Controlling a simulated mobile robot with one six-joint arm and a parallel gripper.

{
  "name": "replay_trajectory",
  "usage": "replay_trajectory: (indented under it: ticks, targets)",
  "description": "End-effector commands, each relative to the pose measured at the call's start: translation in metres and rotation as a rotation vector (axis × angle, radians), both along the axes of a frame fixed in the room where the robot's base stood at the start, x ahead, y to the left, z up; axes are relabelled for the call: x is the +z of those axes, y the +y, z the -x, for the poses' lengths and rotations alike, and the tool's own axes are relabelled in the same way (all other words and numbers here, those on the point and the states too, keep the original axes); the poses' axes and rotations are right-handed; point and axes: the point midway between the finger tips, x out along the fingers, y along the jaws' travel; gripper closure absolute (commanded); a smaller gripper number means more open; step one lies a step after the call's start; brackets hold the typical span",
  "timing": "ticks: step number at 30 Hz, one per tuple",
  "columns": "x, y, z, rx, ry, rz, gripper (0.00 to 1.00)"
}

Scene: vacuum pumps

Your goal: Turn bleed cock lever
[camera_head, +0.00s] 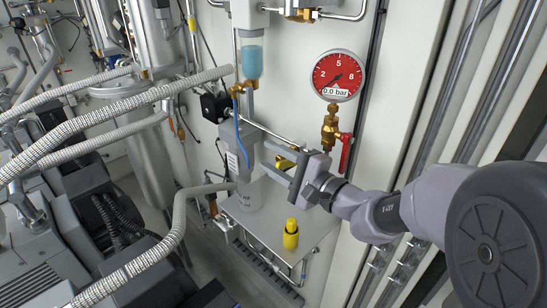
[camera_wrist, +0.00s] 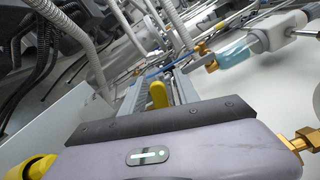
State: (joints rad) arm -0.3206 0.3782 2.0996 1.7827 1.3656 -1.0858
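My gripper (camera_head: 264,157) reaches in from the right, its two grey fingers apart and pointing left towards a grey cylindrical unit (camera_head: 243,150). A yellow lever-like part (camera_head: 285,162) shows between the fingers, near the palm. In the wrist view the yellow part (camera_wrist: 158,94) stands in the gap between the fingers; whether it touches either one I cannot tell. A red lever (camera_head: 346,153) hangs beside the brass fitting (camera_head: 330,128) under the red pressure gauge (camera_head: 338,76), which reads 0.0 bar. It is to the right of my gripper. No label shows which lever is the bleed cock.
A yellow and black piece (camera_head: 291,234) stands on the pale metal shelf (camera_head: 265,215) below my gripper. A bottle with blue liquid (camera_head: 252,60) hangs above. Braided hoses (camera_head: 110,120) and dark pump bodies (camera_head: 85,210) crowd the left. Vertical rails are behind my arm.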

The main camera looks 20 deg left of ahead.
Motion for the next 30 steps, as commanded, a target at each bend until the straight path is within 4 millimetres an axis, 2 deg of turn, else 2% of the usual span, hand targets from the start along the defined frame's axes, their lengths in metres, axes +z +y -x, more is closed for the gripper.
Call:
replay_trajectory:
  ticks: [1,6,7,30]
  targets:
    - [0.0001,-0.0002,0.0000,0.000,0.000,0.000,0.63]
    - [0.0002,-0.0004,0.0001,0.000,0.000,0.000,0.96]
    - [0.0001,-0.0004,0.0001,0.000,0.000,0.000,1.00]
    - [0.0001,-0.0006,0.0002,0.000,0.000,0.000,1.00]
